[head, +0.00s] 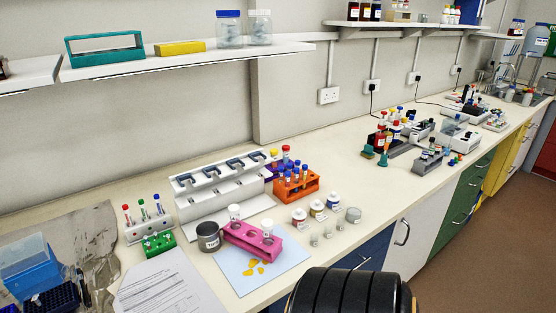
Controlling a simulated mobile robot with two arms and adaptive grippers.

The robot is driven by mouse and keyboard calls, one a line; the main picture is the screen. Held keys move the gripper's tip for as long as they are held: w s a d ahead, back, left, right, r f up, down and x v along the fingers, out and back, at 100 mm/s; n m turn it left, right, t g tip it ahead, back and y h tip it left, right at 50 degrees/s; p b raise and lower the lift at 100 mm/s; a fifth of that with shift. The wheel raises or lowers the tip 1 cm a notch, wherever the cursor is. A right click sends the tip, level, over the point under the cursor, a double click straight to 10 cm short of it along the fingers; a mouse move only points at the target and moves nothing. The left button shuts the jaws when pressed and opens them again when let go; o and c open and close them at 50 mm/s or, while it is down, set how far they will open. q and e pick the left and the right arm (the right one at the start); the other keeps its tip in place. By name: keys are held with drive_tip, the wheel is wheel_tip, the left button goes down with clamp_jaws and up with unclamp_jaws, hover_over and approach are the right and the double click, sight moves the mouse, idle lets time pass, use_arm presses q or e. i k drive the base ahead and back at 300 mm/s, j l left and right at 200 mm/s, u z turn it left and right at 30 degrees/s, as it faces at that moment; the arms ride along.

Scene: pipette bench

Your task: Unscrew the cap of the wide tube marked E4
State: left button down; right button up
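A pink rack (240,237) stands on a pale blue mat (285,262) on the bench. Two wide tubes with white caps sit in it, a left one (234,213) and a right one (267,228). Both stand upright with their caps on. Their markings are too small to read, so I cannot tell which tube, if either, is E4. Neither of my grippers shows in the head view.
A grey labelled tin (208,238) stands left of the pink rack, and yellow pieces (257,265) lie in front. Behind are a white pipette stand (222,188) and an orange tube rack (297,188). Small jars (317,210) stand to the right. A shelf (200,56) overhangs the back.

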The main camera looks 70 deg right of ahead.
sight(235, 222)
drive_tip(key=z, duration=1.8)
